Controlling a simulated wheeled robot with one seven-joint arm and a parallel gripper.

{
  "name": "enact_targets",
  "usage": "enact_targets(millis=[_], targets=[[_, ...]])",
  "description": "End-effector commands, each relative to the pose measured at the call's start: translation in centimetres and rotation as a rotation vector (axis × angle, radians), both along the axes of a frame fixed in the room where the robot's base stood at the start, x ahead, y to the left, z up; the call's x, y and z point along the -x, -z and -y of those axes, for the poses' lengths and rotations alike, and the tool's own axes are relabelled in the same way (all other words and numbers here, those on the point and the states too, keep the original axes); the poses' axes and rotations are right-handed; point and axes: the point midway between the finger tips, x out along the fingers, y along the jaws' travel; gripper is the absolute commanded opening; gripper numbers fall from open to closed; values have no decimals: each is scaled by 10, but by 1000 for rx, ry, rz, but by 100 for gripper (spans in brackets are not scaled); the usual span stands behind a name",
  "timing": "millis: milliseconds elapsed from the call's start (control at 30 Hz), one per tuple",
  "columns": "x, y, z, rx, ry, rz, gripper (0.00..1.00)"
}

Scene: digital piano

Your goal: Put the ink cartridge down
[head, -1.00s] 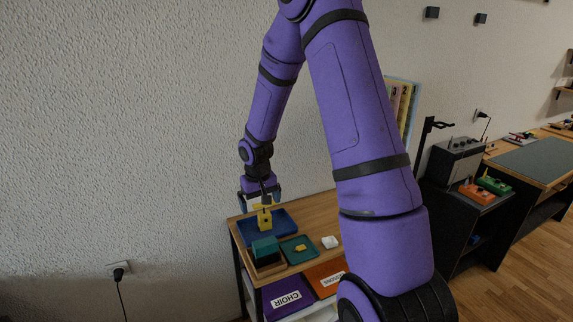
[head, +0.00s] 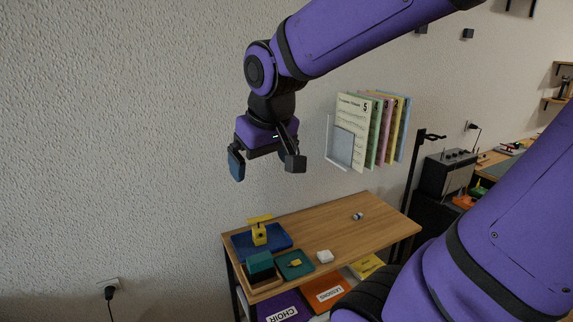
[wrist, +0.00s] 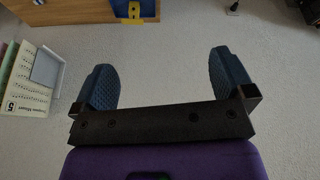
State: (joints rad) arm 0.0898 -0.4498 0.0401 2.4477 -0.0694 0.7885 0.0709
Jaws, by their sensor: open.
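My gripper (head: 266,164) is open and empty, raised well above the table in the head view. Its two blue padded fingers stand wide apart in the wrist view (wrist: 164,82), with nothing between them. A yellow upright piece with a flat top (head: 259,234) stands on a blue tray (head: 278,238) at the table's back left. Part of it shows at the top of the wrist view (wrist: 134,9). A small blue-and-white piece (head: 358,216) lies on the bare wood farther right. I cannot tell for sure which piece is the ink cartridge.
The wooden table (head: 325,221) has clear room in its middle and right. Sheet music (head: 352,125) hangs on the wall.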

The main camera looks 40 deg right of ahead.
Motion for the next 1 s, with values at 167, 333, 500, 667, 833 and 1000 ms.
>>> enact_targets(millis=[167, 333, 500, 667, 833, 1000], targets=[[47, -20, -14, -23, -46, 61, 100], [78, -26, -21, -44, -78, 94, 100], [89, -27, -23, -53, -92, 105, 100], [90, -27, -23, -55, -94, 106, 100], [90, -27, -23, -54, -93, 105, 100], [90, -27, -23, -54, -94, 106, 100]])
